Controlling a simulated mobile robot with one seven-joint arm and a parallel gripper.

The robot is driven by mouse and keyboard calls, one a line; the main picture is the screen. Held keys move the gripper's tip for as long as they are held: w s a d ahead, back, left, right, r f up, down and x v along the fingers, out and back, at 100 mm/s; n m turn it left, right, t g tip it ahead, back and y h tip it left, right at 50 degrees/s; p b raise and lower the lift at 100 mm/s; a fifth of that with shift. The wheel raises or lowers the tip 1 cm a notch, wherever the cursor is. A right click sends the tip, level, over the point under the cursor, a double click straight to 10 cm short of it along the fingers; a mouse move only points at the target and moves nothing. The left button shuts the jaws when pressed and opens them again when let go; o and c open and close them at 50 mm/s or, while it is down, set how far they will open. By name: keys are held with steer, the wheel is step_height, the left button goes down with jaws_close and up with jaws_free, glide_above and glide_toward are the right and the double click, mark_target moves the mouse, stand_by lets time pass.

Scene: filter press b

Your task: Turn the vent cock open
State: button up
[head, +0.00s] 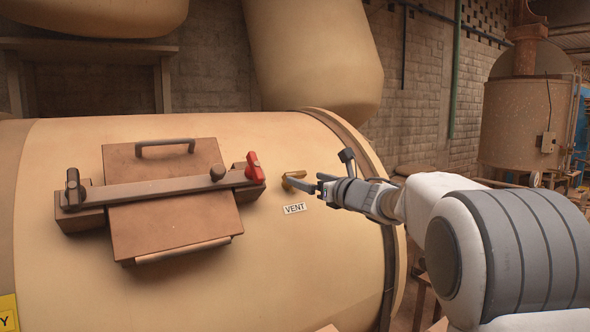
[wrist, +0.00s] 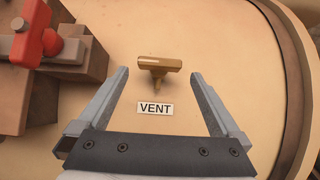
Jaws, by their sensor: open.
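The vent cock (head: 292,178) is a small brass fitting with a bar-shaped handle on the cream tank, just above the white VENT label (head: 294,208). In the wrist view the brass vent cock (wrist: 160,66) sits ahead of and between my fingers, its bar lying roughly crosswise and its stem below. The VENT label (wrist: 155,108) also lies between the fingers. My gripper (head: 322,188) is right of the cock in the head view, with a finger close to the handle. In the wrist view my gripper (wrist: 158,80) is open, with gaps on both sides of the cock and nothing held.
A brown hatch (head: 165,175) with a crossbar is left of the cock. A red handle (head: 254,167) at the bar's right end stands close to the cock; this red handle (wrist: 36,38) shows at upper left in the wrist view. The tank's rim (head: 360,150) curves at right.

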mark_target(298, 176)
steer(key=p+x, duration=0.2)
steer(key=x, duration=0.4)
steer(key=shift+w+a, duration=0.3)
steer(key=c, duration=1.1)
